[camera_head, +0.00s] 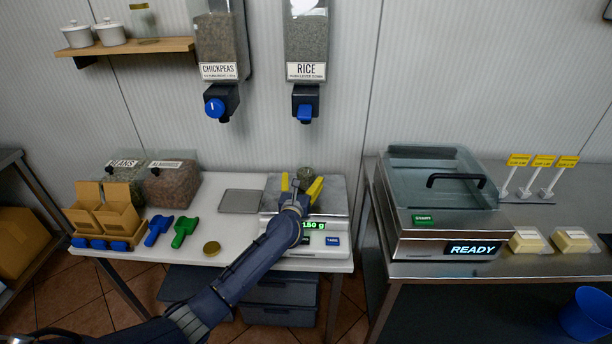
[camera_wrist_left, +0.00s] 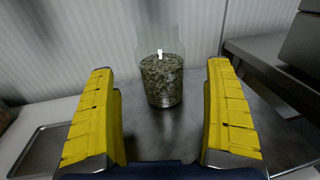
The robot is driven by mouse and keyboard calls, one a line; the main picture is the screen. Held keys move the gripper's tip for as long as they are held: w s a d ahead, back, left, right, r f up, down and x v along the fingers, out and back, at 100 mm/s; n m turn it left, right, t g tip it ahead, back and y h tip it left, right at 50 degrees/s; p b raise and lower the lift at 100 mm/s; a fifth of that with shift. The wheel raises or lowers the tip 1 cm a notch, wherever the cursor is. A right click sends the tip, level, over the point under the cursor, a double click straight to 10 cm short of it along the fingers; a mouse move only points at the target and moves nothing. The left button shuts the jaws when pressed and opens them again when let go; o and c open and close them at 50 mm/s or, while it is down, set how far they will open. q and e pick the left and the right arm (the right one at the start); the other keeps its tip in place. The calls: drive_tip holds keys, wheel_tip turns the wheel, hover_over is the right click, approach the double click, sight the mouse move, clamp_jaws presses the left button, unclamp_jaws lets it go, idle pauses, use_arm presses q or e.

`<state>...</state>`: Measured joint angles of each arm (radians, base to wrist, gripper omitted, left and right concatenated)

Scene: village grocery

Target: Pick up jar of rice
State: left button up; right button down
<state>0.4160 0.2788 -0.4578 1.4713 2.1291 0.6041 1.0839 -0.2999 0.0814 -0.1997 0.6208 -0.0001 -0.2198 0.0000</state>
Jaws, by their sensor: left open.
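The jar of rice (camera_head: 305,173) stands upright on the scale (camera_head: 275,205), whose display reads 150 g. In the left wrist view the jar (camera_wrist_left: 161,80) is clear glass, filled partway with greyish-green grains. My left gripper (camera_head: 302,187) reaches over the scale with its yellow fingers spread. In the wrist view the open fingers flank the jar on both sides with gaps, and the jar stands a little beyond them. Nothing is between the fingers' pads. My arm hides part of the scale. My right gripper is not in view.
A grey tray (camera_head: 241,201) lies left of the scale. A gold lid (camera_head: 211,248), a green scoop (camera_head: 184,231) and a blue scoop (camera_head: 157,230) lie on the white table. The rice dispenser (camera_head: 306,45) hangs above. A machine reading READY (camera_head: 440,225) stands at right.

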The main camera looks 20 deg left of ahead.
use_arm(q)
drive_tip(key=shift+w+a, duration=0.15)
drive_tip(key=shift+w, duration=2.5)
drive_tip(key=c, duration=1.6)
